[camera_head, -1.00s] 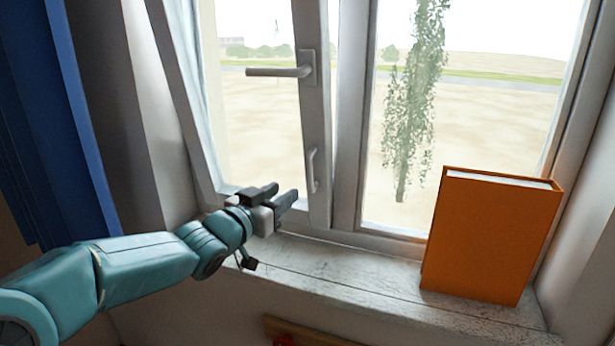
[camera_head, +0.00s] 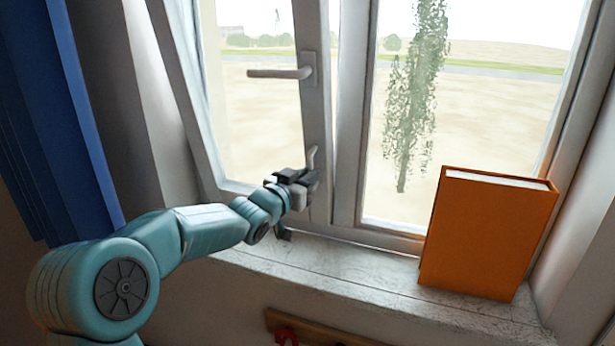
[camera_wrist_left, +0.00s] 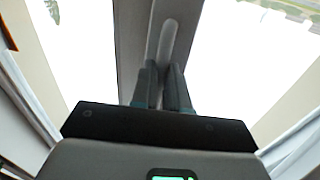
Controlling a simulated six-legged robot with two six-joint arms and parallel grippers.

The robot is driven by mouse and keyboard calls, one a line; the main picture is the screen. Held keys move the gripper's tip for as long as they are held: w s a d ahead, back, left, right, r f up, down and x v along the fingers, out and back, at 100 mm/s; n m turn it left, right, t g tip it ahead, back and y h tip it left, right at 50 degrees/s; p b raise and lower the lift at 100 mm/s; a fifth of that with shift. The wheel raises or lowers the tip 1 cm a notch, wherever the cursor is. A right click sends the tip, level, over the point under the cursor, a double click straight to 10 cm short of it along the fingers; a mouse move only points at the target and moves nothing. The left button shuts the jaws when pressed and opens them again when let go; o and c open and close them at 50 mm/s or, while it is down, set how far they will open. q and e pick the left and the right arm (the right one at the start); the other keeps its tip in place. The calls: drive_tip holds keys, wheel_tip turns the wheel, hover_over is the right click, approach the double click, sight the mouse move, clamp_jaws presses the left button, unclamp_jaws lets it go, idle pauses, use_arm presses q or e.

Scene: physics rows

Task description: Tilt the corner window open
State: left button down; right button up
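The left window sash (camera_head: 313,120) has a grey-white frame. A strip of daylight between it and the middle post widens upward, so its top leans inward. Its lever handle (camera_head: 277,73) lies level, pointing left. A small upright pull handle (camera_head: 313,158) sits lower on the same stile. My left gripper (camera_head: 312,180) is at the lower part of this pull handle. In the left wrist view its fingers (camera_wrist_left: 163,72) are close together with the pull handle (camera_wrist_left: 167,40) running down between them. The exact contact is hidden by the fingers. My right gripper is not in view.
An orange book (camera_head: 486,235) stands upright on the sill (camera_head: 350,272) at the right. A blue curtain (camera_head: 55,120) hangs at the left. A wooden strip (camera_head: 320,333) with a red thing (camera_head: 286,336) is below the sill. The sill's middle is clear.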

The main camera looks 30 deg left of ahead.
use_arm(q)
drive_tip(key=shift+w+r, duration=0.15)
drive_tip(key=shift+r, duration=0.05)
drive_tip(key=c, duration=1.3)
unclamp_jaws()
drive_tip(key=shift+o, duration=0.9)
drive_tip(key=shift+w+f, duration=0.1)
drive_tip(key=shift+w, duration=0.05)
drive_tip(key=s+b, duration=0.2)
drive_tip(key=s, duration=1.4)
drive_tip(key=shift+s+d+b, duration=0.2)
drive_tip(key=shift+d+b, duration=0.1)
drive_tip(key=shift+b, duration=0.05)
